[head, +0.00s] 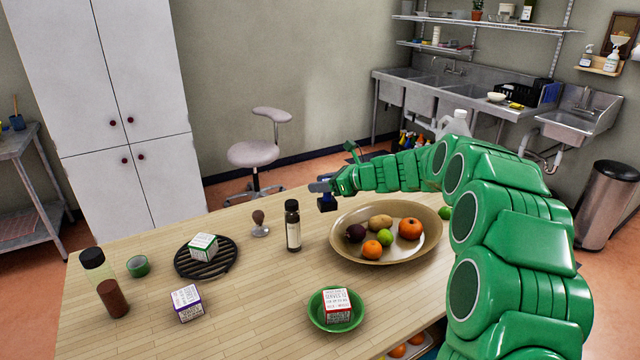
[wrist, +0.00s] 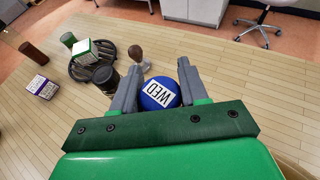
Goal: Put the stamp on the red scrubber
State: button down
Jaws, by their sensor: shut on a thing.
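My gripper (head: 322,187) is raised above the far edge of the wooden table, left of the fruit bowl. In the wrist view its two grey fingers (wrist: 162,80) are shut on a blue thing with a white label reading "WED" (wrist: 160,94). The blue thing, seemingly the stamp, shows dark in the head view (head: 327,203), hanging below the fingers. I cannot make out a red scrubber in either view.
A dark bottle (head: 292,228) and a wooden-handled metal tool (head: 260,222) stand nearby. The brass fruit bowl (head: 345,252) is right. A black trivet (head: 190,268) bears a green-white box (head: 203,246); a green bowl (head: 317,318) holds a red-white box (head: 337,305).

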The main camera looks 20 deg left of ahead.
jog(key=shift+s+d+r, duration=0.3)
jog(key=shift+s+r, duration=0.05)
jog(key=shift+s, duration=0.35)
jog(key=shift+s+d+r, duration=0.3)
jog(key=shift+s+d, duration=0.05)
jog(key=shift+s, duration=0.35)
jog(key=shift+s+d+r, duration=0.3)
jog(key=shift+s+r, duration=0.05)
jog(key=shift+s, duration=0.35)
